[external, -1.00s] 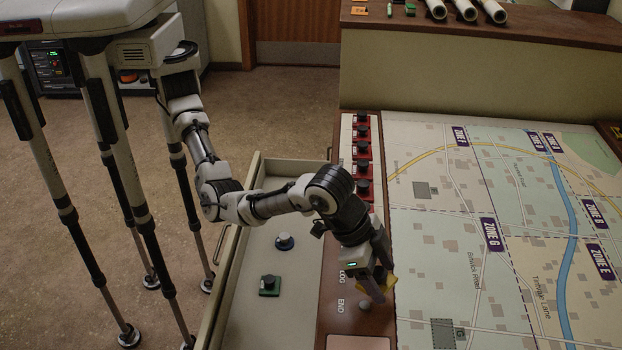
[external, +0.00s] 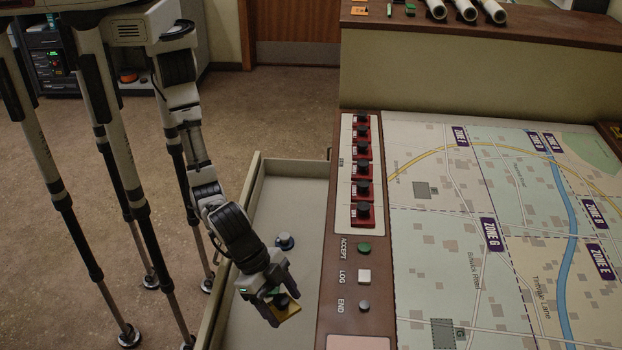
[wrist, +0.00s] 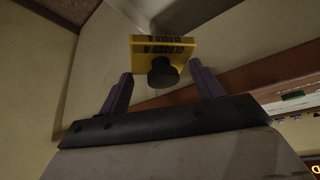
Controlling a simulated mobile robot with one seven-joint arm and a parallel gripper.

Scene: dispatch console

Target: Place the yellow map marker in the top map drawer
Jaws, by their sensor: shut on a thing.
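The yellow map marker (external: 288,312) has a square base with a dark round knob. It also shows in the wrist view (wrist: 157,55), with black lettering on its edge. My gripper (external: 277,303) is shut on it and holds it over the open map drawer (external: 292,215). In the wrist view the fingers (wrist: 158,88) stand on both sides of the knob. The green marker's place is hidden behind my gripper.
The console edge beside the drawer carries red markers (external: 363,190) in a row and ACCEPT, LOG and END buttons (external: 364,277). The map table (external: 450,250) lies to the right. The far end of the drawer floor is bare.

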